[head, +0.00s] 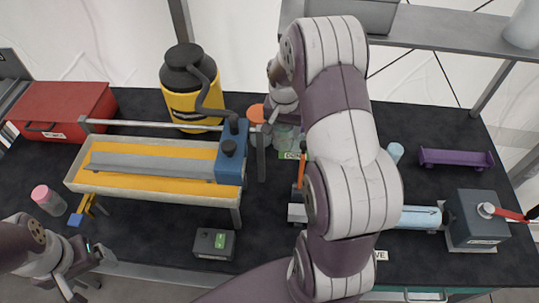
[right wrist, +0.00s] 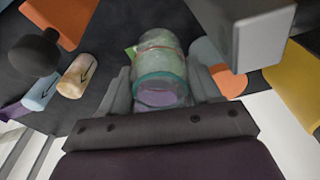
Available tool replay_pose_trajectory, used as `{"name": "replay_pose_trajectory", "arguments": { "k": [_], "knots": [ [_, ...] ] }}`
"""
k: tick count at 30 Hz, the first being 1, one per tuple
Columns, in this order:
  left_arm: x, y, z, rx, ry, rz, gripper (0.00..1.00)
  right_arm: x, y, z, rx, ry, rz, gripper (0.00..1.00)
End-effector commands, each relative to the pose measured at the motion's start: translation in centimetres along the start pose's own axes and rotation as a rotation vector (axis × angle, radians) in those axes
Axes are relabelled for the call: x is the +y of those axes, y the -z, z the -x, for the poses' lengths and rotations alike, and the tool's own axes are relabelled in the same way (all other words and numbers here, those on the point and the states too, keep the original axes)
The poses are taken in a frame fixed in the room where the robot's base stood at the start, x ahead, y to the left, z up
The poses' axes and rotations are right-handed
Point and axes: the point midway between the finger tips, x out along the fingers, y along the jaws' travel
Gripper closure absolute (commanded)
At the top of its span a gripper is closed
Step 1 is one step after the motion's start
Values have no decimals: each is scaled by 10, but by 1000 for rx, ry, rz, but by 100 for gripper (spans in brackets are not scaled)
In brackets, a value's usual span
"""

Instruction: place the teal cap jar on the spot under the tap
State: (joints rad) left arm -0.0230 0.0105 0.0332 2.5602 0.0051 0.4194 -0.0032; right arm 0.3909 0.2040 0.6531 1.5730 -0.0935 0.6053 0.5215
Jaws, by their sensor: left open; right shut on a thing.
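My right gripper (right wrist: 162,82) is shut on a translucent greenish jar with a teal band, the teal cap jar (right wrist: 160,55), in the right wrist view. My left gripper (head: 88,272) is open and empty at the lower left, apart from the jars.
An orange-cap jar (head: 257,113) stands close left of the held jar, by the blue block (head: 231,150) on the yellow tray's rail. A yellow canister (head: 190,95) stands behind. A pink-cap jar (head: 48,200) is at left, a pale-blue jar (head: 396,152) at right.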

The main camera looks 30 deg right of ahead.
Motion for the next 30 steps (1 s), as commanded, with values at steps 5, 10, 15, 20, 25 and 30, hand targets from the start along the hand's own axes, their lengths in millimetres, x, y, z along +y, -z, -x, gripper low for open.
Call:
{"name": "replay_pose_trajectory", "arguments": {
  "k": [5,10,15,20,25,30],
  "knots": [
    [0,2,14,0,0,0,12,0,-6,-48,-3,-1,0,67],
    [0,2,18,0,0,0,12,0,-9,-73,-1,0,-1,67],
    [0,3,24,0,0,0,12,0,-13,-104,-2,-1,-1,67],
    [0,3,24,0,0,0,12,0,-13,-112,2,2,-1,67],
    [0,3,22,0,0,0,12,0,-13,-113,1,1,-1,67],
    [0,2,21,0,0,0,12,0,-14,-114,1,1,-1,10]
  ]
}}
